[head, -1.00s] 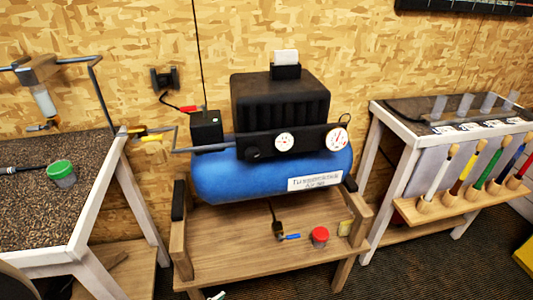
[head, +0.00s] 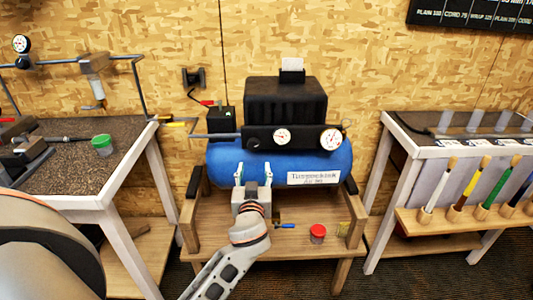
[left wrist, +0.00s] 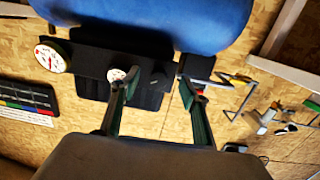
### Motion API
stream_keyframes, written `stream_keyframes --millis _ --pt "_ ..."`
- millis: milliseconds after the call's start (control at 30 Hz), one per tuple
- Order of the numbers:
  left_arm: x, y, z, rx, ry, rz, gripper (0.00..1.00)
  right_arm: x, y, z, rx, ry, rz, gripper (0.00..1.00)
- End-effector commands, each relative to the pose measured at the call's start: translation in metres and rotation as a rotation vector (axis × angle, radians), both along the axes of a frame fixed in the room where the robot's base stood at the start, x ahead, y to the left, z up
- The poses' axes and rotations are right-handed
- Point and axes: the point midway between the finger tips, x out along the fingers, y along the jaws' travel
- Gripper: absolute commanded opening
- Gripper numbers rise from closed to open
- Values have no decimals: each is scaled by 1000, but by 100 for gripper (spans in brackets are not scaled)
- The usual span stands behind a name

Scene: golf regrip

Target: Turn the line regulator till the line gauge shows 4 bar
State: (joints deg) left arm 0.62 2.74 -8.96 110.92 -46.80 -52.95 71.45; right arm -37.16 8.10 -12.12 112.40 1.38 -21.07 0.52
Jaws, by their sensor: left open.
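The compressor's black front panel (head: 303,139) carries a dark round knob (head: 254,144), which looks like the line regulator, at its left end. A small white gauge (head: 282,136) sits right of the knob, and a larger white gauge (head: 330,138) at the panel's right end. Both show in the left wrist view, the small one (left wrist: 116,74) partly behind a finger and the larger one (left wrist: 50,58) clear. Their needle readings are too small to tell. My left gripper (head: 254,172) is open and empty, in front of the blue tank, below the knob in the picture. My right gripper is not in view.
A pipe (head: 205,136) runs left from the panel. A workbench (head: 75,180) stands left, with another gauge (head: 21,43) above it. A club rack stands right.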

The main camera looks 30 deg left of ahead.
Motion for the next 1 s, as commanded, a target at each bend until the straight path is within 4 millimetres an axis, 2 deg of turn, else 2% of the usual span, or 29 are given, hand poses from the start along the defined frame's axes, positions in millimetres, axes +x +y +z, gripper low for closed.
stream_keyframes --millis 33,100,200,367,700,1000 --pt "3 4 12 -5 -28 20 45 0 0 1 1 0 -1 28" --pt "4 9 23 -10 -55 41 45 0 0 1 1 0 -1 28" --pt "7 12 30 -13 -73 54 45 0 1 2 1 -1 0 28" --pt "21 21 32 -10 -75 55 45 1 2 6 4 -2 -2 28" --pt "62 47 31 -11 -73 53 45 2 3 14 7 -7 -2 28" --pt "71 53 29 -15 -72 53 45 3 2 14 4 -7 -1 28"
